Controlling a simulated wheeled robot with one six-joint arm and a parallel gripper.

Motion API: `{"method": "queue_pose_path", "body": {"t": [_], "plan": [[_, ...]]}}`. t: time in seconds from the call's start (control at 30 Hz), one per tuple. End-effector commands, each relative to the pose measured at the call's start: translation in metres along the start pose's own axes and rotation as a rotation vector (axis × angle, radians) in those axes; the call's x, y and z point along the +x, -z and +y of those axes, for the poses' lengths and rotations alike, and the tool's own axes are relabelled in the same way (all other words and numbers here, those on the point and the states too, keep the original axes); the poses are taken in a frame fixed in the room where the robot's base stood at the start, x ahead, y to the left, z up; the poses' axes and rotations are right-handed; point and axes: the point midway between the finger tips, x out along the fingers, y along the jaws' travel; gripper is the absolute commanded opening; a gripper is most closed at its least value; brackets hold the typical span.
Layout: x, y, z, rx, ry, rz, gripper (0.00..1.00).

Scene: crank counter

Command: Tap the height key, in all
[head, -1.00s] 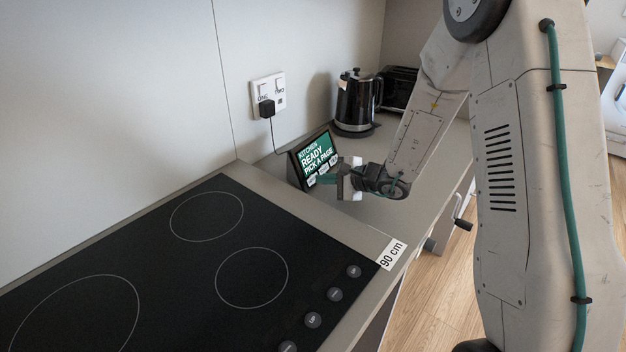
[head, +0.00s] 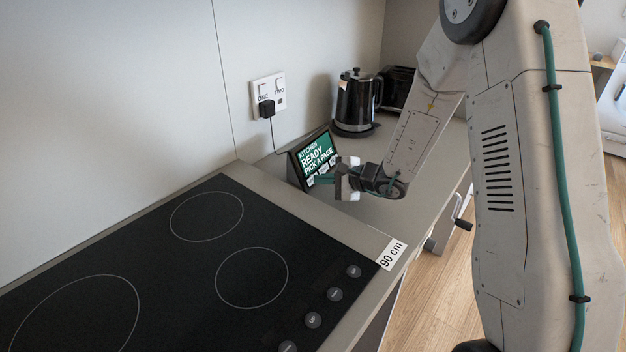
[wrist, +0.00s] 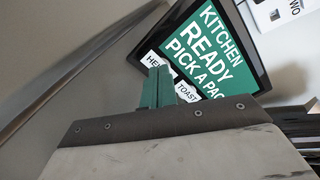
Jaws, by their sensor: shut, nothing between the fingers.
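The small tilted screen (head: 314,158) stands on the counter by the wall and reads "KITCHEN READY PICK A PAGE". In the wrist view the same screen (wrist: 215,45) shows white keys along its lower edge. One key starting "HE" (wrist: 154,59) is partly hidden behind my fingers; a "TOAST" key (wrist: 186,92) is beside it. My gripper (head: 320,180) is shut and empty, its green fingers in front of the screen's lower part. In the wrist view the gripper tips (wrist: 159,72) overlap the key row; I cannot tell whether they touch it.
A black hob (head: 170,260) with round keys fills the left front of the counter. A kettle (head: 356,103) and a toaster (head: 398,88) stand behind the screen. A cable runs from the wall socket (head: 268,92) to the screen. A crank handle (head: 462,224) sticks out at the counter's front.

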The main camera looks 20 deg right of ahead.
Motion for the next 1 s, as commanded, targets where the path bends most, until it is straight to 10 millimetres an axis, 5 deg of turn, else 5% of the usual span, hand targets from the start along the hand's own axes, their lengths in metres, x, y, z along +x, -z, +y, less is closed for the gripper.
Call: {"method": "queue_pose_path", "body": {"t": [0.47,1.0], "plan": [[0.006,0.0,0.0,0.0,0.0,0.0,0.0],[-0.04,0.0,-0.001,0.001,0.001,0.001,0.0]]}}
